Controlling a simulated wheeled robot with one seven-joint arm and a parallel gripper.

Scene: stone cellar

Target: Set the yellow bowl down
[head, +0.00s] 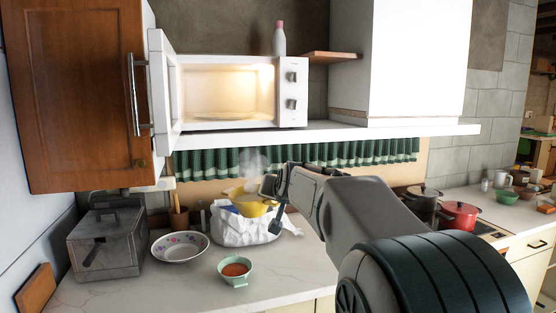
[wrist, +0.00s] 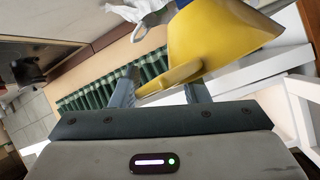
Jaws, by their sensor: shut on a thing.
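The bowl's inside is mostly hidden in the head view.
The white counter (head: 180,285) holds a patterned dish (head: 180,246), a green bowl with red content (head: 235,271), the white bag (head: 232,232) and a metal box (head: 104,244). An open, lit, empty microwave (head: 290,92) stands on the shelf above. Pots (head: 460,215) stand right.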

